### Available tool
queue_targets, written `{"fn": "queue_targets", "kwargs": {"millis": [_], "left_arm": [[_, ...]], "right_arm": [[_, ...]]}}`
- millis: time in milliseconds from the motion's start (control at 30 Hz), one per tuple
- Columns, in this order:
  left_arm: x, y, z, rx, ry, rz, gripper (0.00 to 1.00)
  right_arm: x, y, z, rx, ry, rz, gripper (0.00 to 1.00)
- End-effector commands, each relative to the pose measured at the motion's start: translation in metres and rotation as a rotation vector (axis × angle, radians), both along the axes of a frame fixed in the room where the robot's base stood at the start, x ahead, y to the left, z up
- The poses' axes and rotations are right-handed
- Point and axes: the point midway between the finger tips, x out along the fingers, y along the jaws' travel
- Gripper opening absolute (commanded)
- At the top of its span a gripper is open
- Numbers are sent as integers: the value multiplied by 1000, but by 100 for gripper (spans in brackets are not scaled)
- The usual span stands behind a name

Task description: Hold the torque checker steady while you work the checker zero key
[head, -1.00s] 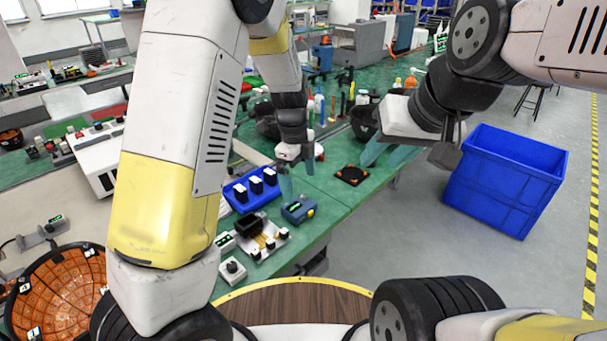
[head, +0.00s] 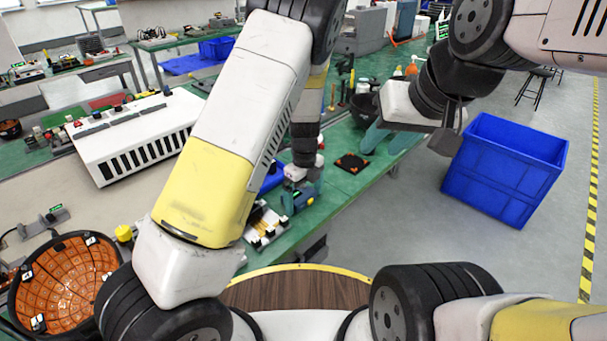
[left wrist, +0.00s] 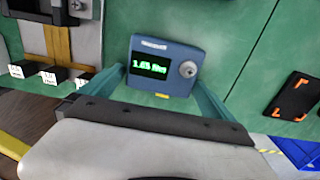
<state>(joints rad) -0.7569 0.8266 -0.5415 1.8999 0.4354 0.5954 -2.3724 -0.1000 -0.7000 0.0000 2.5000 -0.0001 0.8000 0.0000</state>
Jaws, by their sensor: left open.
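The torque checker (head: 300,200) is a small blue box on the green bench, partly hidden by my left arm in the head view. In the left wrist view the checker (left wrist: 165,66) shows a lit green readout of about 1.65 Nm and a round grey knob or key (left wrist: 188,69) at its right. My left gripper (head: 304,182) is open at the checker. In the left wrist view its teal fingers (left wrist: 165,88) stand on either side of the checker; contact is unclear. My right gripper (head: 388,138) is over the bench's right edge, away from the checker; its jaw gap is unclear.
A fixture with white-labelled black blocks (head: 263,226) stands left of the checker. A black pad with orange marks (head: 352,163) lies to the right. A blue bin (head: 505,170) is on the floor at right. An orange-lined bowl (head: 65,285) is at lower left.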

Motion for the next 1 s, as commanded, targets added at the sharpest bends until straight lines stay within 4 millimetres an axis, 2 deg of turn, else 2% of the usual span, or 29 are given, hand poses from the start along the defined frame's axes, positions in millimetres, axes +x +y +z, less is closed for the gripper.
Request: {"fn": "queue_targets", "kwargs": {"millis": [200, 567, 1000], "left_arm": [[0, 0, 0, 0, 0, 0, 100], [0, 0, 0, 0, 0, 0, 29], [0, 0, 0, 0, 0, 0, 29]], "right_arm": [[0, 0, 0, 0, 0, 0, 36], [0, 0, 0, 0, 0, 0, 36], [0, 0, 0, 0, 0, 0, 36]]}}
